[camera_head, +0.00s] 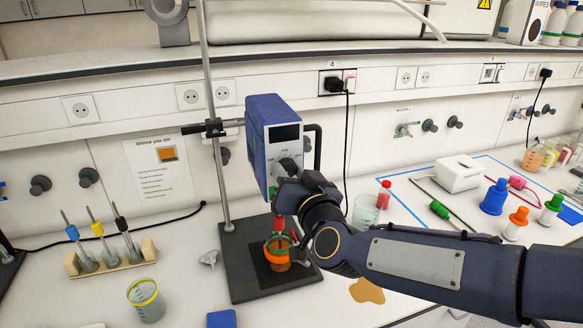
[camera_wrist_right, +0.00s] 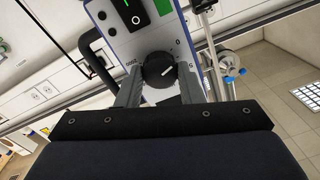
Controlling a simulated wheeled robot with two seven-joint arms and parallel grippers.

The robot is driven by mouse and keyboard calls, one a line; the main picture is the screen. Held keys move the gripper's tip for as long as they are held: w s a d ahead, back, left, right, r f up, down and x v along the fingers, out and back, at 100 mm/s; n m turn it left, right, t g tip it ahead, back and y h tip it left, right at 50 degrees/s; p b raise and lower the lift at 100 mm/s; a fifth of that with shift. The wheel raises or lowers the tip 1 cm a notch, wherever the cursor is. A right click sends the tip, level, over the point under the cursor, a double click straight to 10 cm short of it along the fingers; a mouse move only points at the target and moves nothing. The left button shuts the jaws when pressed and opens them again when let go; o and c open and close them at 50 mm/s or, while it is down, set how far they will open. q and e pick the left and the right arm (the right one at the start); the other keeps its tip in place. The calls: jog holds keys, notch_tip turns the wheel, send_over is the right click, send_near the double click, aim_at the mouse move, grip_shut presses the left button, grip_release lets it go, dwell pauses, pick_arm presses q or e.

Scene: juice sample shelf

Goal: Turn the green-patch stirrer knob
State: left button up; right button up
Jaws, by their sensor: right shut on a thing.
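The overhead stirrer (camera_head: 262,135) is a blue-sided box with a pale front, clamped to a stand rod. Its dark round knob (camera_head: 289,166) sits low on the front, partly hidden by my right gripper (camera_head: 293,183). In the right wrist view the knob (camera_wrist_right: 158,70) shows a white pointer line, with small marks around it. My right gripper (camera_wrist_right: 160,84) has one grey finger on each side of the knob and is shut on it. A switch with a green part (camera_wrist_right: 138,14) sits above the knob. My left gripper is not in view.
A rack of pipettes (camera_head: 110,257) and a yellow-rimmed beaker (camera_head: 147,300) stand at left. Bottles (camera_head: 494,197) stand at right. A brown spill (camera_head: 367,291) lies near my right arm.

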jog(key=shift+n+p, duration=0.4)
jog(key=shift+n, duration=0.6)
jog(key=shift+f, duration=0.1)
jog(key=o, duration=1)
jog(key=shift+s, duration=0.15)
jog(key=b+v, duration=0.1)
jog(key=v, duration=0.6)
jog(key=shift+s, duration=0.25)
jog(key=shift+d, duration=0.15)
